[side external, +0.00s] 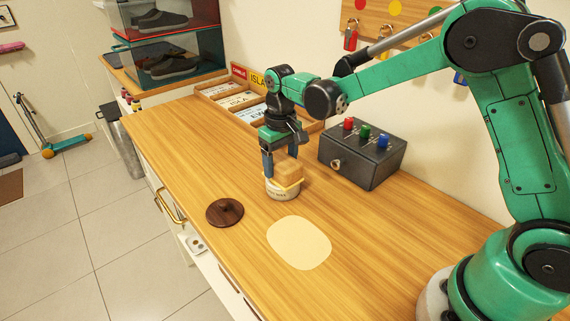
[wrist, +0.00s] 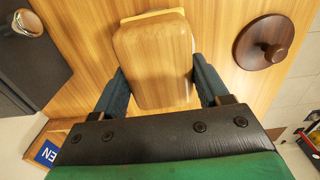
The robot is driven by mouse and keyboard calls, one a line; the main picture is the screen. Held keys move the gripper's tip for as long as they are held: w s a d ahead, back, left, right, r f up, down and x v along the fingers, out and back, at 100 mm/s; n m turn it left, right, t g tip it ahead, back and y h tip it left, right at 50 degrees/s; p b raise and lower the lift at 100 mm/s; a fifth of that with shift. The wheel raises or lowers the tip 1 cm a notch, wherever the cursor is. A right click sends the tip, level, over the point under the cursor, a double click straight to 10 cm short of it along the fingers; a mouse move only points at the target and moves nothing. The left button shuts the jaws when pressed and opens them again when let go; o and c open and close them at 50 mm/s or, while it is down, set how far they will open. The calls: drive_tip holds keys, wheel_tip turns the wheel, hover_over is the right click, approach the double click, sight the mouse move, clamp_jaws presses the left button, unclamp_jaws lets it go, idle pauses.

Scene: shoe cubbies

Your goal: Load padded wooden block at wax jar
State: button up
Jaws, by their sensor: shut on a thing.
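The padded wooden block (side external: 288,170) is light tan wood with rounded edges and a paler pad along its lower side. My gripper (side external: 281,172) points down and is shut on the block, one finger on each side. In the wrist view, the block (wrist: 155,58) fills the middle between the two dark fingers. The wax jar (side external: 283,190) is a low, round, cream-coloured jar with lettering, directly below the block. Whether the block touches the jar's contents cannot be told. A dark brown round lid with a knob (side external: 225,212) lies on the counter.
A dark box with coloured knobs (side external: 362,155) stands right of the jar. A wooden tray of cards (side external: 245,103) is behind the gripper. A pale rounded patch (side external: 299,243) lies in front on the wooden counter (side external: 180,150), whose left part is clear.

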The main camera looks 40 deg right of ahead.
drive_tip(key=shift+r, duration=3.55)
